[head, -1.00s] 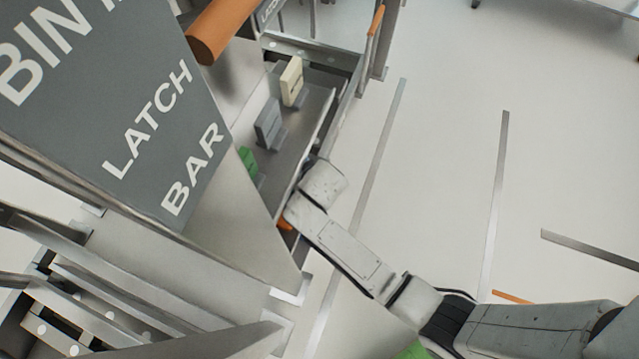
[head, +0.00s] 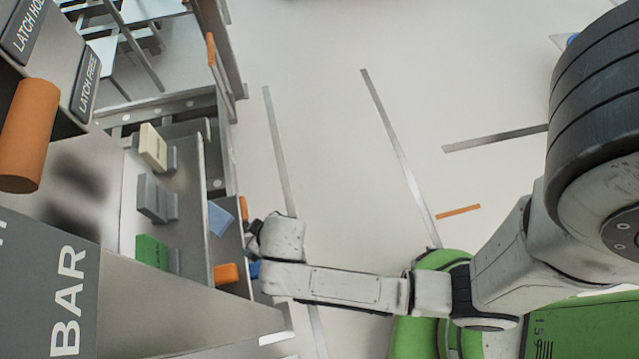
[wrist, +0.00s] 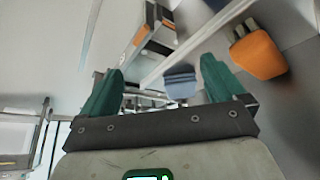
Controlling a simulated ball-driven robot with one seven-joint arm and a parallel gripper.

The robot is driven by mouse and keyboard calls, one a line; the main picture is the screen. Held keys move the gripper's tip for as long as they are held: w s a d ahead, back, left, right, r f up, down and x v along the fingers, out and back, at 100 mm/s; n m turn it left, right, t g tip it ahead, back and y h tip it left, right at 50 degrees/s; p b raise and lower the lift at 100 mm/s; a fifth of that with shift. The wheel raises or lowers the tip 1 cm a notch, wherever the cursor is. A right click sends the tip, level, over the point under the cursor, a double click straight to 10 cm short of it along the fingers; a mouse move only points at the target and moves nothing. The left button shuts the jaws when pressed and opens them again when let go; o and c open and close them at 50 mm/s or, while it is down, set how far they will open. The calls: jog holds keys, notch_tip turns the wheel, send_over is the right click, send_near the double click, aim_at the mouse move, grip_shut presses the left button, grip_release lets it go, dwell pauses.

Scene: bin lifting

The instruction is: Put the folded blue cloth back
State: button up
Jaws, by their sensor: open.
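The folded blue cloth (head: 222,217) shows as a small pale blue shape in the narrow bay beside the metal divider. In the wrist view the cloth (wrist: 180,83) appears ahead of my gripper (wrist: 162,66), between its two green fingers and nearer the right one. The fingers are spread wide, with no visible contact on the cloth. In the head view my gripper (head: 250,225) is at the bay's right edge, close to the cloth. Its fingertips are mostly hidden there by the wrist.
An orange block (head: 226,273) lies in the same bay; it also shows in the wrist view (wrist: 257,55). Cream (head: 152,147), grey (head: 154,197) and green (head: 152,251) blocks stand left of the divider. A large orange bar (head: 28,135) is at left. Open floor lies right.

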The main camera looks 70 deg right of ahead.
jog(key=s+d+r+g, duration=0.2)
jog(key=s+d+r, duration=0.2)
jog(key=s, duration=0.3)
jog(key=s+d+r+n+g+y, duration=0.1)
jog(key=s+d+r+g, duration=0.1)
jog(key=s+d+r, duration=0.3)
jog(key=shift+s+r, duration=0.6)
jog(key=shift+s, duration=0.35)
jog(key=shift+c, duration=0.5)
